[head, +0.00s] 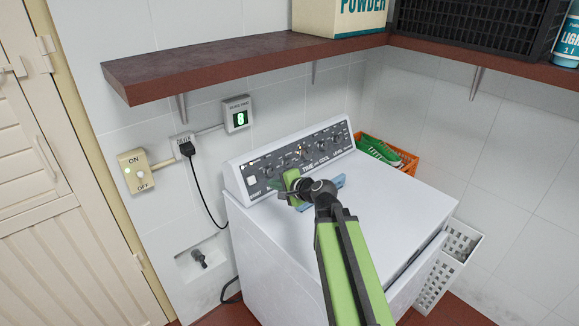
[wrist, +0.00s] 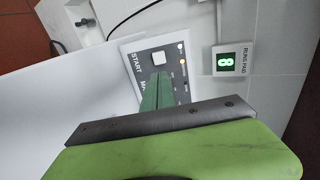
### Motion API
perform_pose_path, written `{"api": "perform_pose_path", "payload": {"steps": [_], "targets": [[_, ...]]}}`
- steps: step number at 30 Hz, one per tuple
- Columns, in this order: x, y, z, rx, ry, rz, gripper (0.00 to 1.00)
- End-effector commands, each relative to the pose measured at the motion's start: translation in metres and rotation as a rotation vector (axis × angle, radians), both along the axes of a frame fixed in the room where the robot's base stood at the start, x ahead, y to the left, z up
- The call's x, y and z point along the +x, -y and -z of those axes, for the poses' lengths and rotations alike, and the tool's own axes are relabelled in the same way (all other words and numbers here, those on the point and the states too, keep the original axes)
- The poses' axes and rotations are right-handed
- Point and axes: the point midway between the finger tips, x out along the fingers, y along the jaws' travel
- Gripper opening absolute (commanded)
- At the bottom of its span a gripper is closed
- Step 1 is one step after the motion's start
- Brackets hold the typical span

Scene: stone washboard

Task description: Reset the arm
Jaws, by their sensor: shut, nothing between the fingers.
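My green arm reaches up from the bottom of the head view over the white dryer (head: 385,205). My gripper (head: 291,180) is near the left part of the dryer's control panel (head: 318,155). In the wrist view, the green fingers of my gripper (wrist: 157,92) are together with nothing held, pointing at the panel beside the square START button (wrist: 158,58). Whether the fingertips touch the panel, I cannot tell. My gripper hides part of the panel in both views.
A dark shelf (head: 225,68) juts from the wall above the dryer. The wall holds a display (head: 237,114) showing 8 and an ON/OFF switch (head: 136,172). An orange basket (head: 408,163) stands behind the dryer, and a white basket (head: 445,262) is at its right.

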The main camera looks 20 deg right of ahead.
Motion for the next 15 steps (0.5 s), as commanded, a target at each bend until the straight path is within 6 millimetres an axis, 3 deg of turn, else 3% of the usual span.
{"api": "perform_pose_path", "payload": {"steps": [6,8,10,12,15], "targets": [[0.0,-0.007,0.0,0.0,0.0,-0.01,0.0],[0.0,-0.022,0.0,0.0,0.0,-0.031,0.0],[-0.002,-0.052,0.003,-0.023,-0.006,-0.077,0.0],[-0.018,-0.082,0.024,-0.138,-0.059,-0.177,0.0],[-0.059,-0.105,0.07,-0.403,-0.18,-0.396,0.0]]}}
